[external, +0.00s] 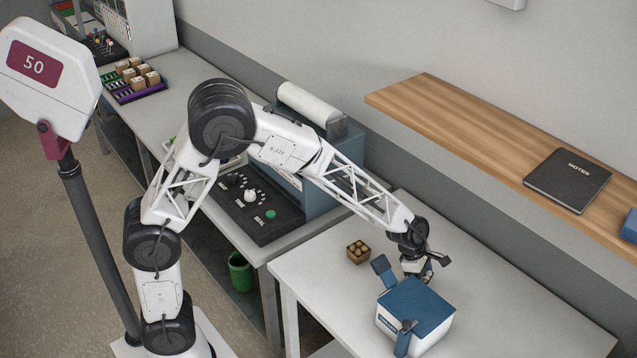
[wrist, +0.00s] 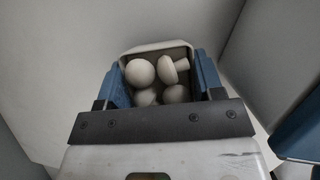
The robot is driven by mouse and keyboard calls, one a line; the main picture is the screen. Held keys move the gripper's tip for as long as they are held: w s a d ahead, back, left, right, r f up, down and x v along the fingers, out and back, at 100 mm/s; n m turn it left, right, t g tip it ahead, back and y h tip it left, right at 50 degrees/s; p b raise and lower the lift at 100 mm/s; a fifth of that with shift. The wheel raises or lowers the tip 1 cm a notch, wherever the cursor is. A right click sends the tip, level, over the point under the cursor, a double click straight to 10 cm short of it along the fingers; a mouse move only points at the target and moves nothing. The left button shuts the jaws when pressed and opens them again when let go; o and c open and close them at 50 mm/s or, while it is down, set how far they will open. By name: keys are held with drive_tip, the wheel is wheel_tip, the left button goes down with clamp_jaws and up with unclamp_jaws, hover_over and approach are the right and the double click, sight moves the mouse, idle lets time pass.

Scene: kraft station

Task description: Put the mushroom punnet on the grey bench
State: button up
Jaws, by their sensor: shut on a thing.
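My gripper (external: 415,268) is low over the light grey bench (external: 480,258) on the right, just behind a blue-topped white box. In the wrist view my gripper (wrist: 160,85) is shut on the mushroom punnet (wrist: 190,46), a pale tray with several whitish mushrooms inside. A blue finger presses on each side of the punnet. In the external view the punnet is hard to make out behind the box and the gripper. I cannot tell whether the punnet touches the surface below it.
The blue-topped white box (external: 420,300) with blue tabs is close beside my gripper. A small brown punnet (external: 358,252) of round brown items sits on the bench to the left. A wooden shelf (external: 470,125) with a black notebook (external: 567,180) runs along the wall. Bench space right of my gripper is clear.

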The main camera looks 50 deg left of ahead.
sight(428, 278)
wheel_tip(428, 278, up, 9)
drive_tip(key=shift+f, duration=0.1)
idle(0.4)
drive_tip(key=shift+d, duration=0.1)
idle(0.7)
drive_tip(key=d+m+g, duration=0.1)
drive_tip(key=d+m, duration=0.1)
drive_tip(key=shift+w+m, duration=0.1)
drive_tip(key=shift+m, duration=0.2)
drive_tip(key=d+r+m+g+y, duration=0.2)
drive_tip(key=d+m+y, duration=0.1)
drive_tip(key=d+m, duration=0.7)
drive_tip(key=s+d+r+m+g+y, duration=0.1)
drive_tip(key=d+r+m+g+y, duration=0.1)
drive_tip(key=d+m, duration=0.8)
drive_tip(key=shift+s+r+m+y, duration=0.4)
drive_tip(key=shift+m+y, duration=0.6)
drive_tip(key=shift+m, duration=3)
drive_tip(key=shift+w+r, duration=0.1)
drive_tip(key=shift+r, duration=0.05)
